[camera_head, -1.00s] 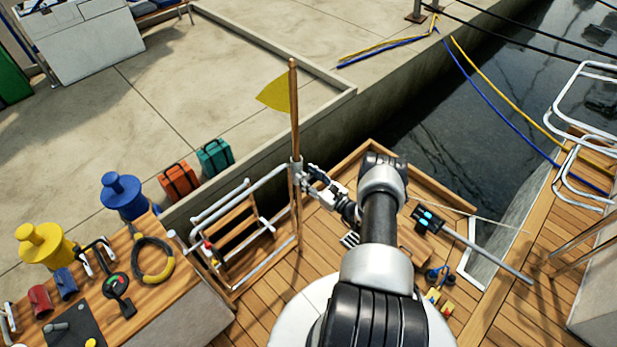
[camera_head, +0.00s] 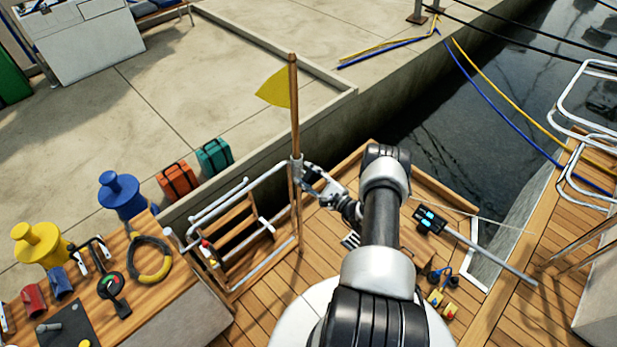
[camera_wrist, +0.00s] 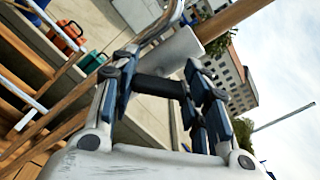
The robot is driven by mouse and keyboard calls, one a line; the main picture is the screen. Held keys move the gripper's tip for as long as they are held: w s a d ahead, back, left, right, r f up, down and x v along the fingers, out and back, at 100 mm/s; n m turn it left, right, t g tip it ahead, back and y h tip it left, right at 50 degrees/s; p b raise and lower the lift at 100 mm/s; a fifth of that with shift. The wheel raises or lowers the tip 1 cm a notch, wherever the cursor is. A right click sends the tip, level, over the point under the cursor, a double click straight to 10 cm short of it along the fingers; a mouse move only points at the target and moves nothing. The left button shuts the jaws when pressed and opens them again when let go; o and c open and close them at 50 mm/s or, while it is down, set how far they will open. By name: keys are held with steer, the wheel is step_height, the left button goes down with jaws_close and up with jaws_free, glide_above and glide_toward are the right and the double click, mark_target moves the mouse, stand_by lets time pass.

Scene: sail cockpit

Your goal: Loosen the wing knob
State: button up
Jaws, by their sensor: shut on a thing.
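A wooden flagstaff (camera_head: 294,105) with a yellow flag (camera_head: 275,90) stands upright in a pale metal socket (camera_head: 297,171) on the rail. The socket also shows in the wrist view (camera_wrist: 181,52), with the staff (camera_wrist: 228,22) coming out of it. My gripper (camera_head: 308,172) is at the socket's right side. In the wrist view my gripper (camera_wrist: 160,88) is shut on the dark wing knob (camera_wrist: 158,86), which spans between the two fingers just in front of the socket. The knob is too small to make out in the head view.
The silver rail (camera_head: 215,205) and wooden ladder steps (camera_head: 232,229) are left of the staff. A wooden bench (camera_head: 185,275) with tools is at the lower left. Orange (camera_head: 177,180) and teal (camera_head: 214,156) cases stand on the quay. Open deck lies below my arm.

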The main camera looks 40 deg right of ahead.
steer(key=n+b, duration=0.1)
steer(key=n, duration=0.4)
steer(key=shift+f+n, duration=0.15)
steer(key=shift+n, duration=0.15)
steer(key=shift+n+b, duration=0.6)
steer(key=shift+n, duration=1.5)
steer(key=o, duration=1.1)
steer(key=shift+c, duration=0.2)
steer(key=s, duration=1.2)
steer(key=shift+d, duration=0.4)
